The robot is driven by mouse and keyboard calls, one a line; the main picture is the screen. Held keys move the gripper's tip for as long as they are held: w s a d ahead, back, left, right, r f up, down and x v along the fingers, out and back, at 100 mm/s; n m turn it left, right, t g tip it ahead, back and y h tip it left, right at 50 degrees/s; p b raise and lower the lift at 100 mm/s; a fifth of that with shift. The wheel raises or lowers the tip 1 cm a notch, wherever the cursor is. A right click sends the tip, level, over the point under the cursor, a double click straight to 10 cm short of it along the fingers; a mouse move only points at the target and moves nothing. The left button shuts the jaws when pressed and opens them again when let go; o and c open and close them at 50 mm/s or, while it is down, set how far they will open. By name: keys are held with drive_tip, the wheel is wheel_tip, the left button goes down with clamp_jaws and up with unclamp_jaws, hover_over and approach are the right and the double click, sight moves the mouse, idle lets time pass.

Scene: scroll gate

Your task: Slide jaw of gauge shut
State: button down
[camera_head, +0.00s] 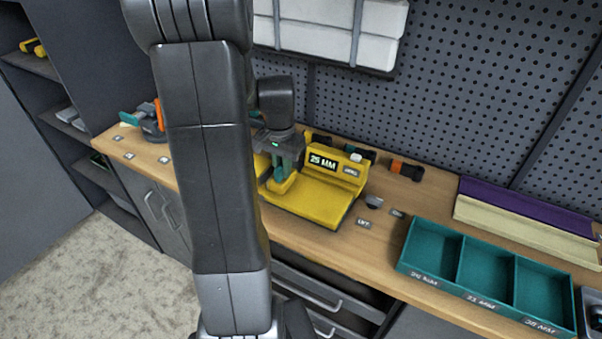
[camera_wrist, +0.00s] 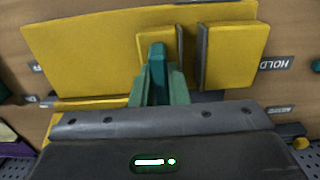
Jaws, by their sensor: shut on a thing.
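The yellow gauge (camera_head: 318,201) stands on the bench with a display reading 25 MM. In the wrist view its yellow sliding jaw (camera_wrist: 145,48) and the other yellow jaw block (camera_wrist: 232,55) face each other with dark pads. A narrow gap shows between the pads, and no part is visible in it. My gripper (camera_head: 284,166) is down at the gauge, left of the display. In the wrist view its green fingers (camera_wrist: 160,88) are close together around a darker teal upright piece at the sliding jaw. The fingers hide the base of this piece.
A teal three-compartment tray (camera_head: 450,244) with MM labels stands to the right and looks empty. Purple and cream trays (camera_head: 525,215) lie behind it. Small orange-and-dark items (camera_head: 406,170) sit behind the gauge. A pegboard wall closes the back. A hold label (camera_wrist: 277,63) is beside the gauge.

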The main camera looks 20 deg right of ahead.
drive_tip(key=shift+w+a+r, duration=0.1)
drive_tip(key=shift+w+a, duration=0.65)
drive_tip(key=shift+w, duration=0.2)
drive_tip(key=c, duration=1.4)
unclamp_jaws()
drive_tip(key=shift+w+a, duration=0.15)
wheel_tip(320, 180, up, 14)
drive_tip(key=b, duration=0.1)
drive_tip(key=shift+f, duration=0.2)
